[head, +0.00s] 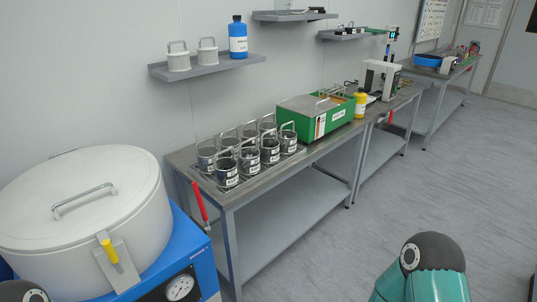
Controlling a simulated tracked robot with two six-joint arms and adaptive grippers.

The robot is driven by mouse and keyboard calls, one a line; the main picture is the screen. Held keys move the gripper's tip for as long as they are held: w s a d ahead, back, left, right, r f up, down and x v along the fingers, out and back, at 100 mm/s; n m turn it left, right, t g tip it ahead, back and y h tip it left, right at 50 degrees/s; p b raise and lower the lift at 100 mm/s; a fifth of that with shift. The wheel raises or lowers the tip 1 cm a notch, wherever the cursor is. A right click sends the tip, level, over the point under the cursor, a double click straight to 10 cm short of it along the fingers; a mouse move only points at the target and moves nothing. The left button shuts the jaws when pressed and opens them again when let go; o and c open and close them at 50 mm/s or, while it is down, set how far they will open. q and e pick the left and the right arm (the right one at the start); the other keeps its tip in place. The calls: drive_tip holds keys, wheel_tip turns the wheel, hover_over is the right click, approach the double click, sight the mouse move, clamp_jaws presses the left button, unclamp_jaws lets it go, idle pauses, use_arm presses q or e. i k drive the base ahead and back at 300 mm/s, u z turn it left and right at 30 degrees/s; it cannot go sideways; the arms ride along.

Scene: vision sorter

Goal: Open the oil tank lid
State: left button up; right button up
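A large white round tank (95,232) stands at the left on a blue base. Its flat lid (75,185) is shut and has a bar handle (84,198) across the top. A yellow-tipped latch (109,250) is on its front side. A green box (339,115) with a grey top and a handle (322,104) sits on the bench; its top looks shut. I cannot read which of the two is the oil tank. Neither gripper is in view; only parts of my arms show at the bottom left and bottom right.
Several metal cups (228,172) with handles stand in a rack on the bench (228,193). A yellow bottle (360,103) stands beside the green box. A shelf (209,68) holds two white canisters and a blue bottle (238,38). A gauge (180,288) is on the blue base. Floor at right is clear.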

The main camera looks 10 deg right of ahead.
sight(309, 106)
drive_tip(key=u, duration=0.65)
drive_tip(key=i, duration=0.2)
drive_tip(key=z, duration=3.45)
drive_tip(key=i, duration=1.05)
drive_tip(key=u, duration=2.75)
drive_tip(key=i, duration=0.5)
drive_tip(key=u, duration=0.3)
